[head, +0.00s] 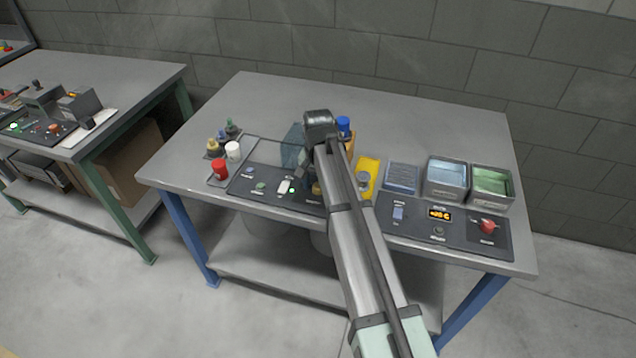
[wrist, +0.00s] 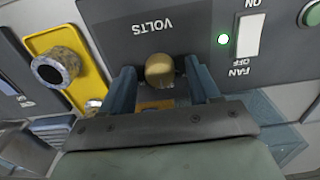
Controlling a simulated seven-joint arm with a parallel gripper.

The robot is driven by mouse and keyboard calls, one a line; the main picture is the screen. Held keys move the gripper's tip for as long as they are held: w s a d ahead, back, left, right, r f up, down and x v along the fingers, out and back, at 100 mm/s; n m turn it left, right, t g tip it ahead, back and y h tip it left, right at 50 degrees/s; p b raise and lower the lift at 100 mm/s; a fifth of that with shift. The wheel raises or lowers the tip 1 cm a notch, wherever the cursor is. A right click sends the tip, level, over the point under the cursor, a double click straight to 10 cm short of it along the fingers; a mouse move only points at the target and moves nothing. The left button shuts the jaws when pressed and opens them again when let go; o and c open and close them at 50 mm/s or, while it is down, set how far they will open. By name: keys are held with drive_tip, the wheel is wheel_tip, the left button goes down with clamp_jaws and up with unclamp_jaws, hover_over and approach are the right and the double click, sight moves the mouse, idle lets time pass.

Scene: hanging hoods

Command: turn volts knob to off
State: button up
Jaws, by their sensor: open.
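The volts knob (wrist: 159,66) is a round brass-coloured knob on the dark panel, below the VOLTS label (wrist: 154,27), which reads upside down in the wrist view. My gripper (wrist: 159,74) is open, with one blue-grey finger on each side of the knob. Small gaps seem to show between fingers and knob; I cannot tell if either touches. The knob's pointer and setting are not readable. In the head view my gripper (head: 308,172) is over the left panel, and my arm hides most of the knob (head: 316,188).
Beside the knob are a white FAN switch (wrist: 248,35), a lit green lamp (wrist: 223,39) and a green button (wrist: 312,14). A yellow holder (wrist: 45,45) with a metal cylinder stands on the other side. Red and white jars (head: 220,169) stand left; a second panel (head: 410,222) is right.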

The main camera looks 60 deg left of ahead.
drive_tip(key=shift+f, duration=0.1)
drive_tip(key=shift+c, duration=0.4)
drive_tip(key=c, duration=1)
drive_tip(key=shift+o, duration=0.2)
drive_tip(key=n, duration=0.5)
drive_tip(key=shift+n, duration=0.4)
drive_tip(key=n, duration=0.6)
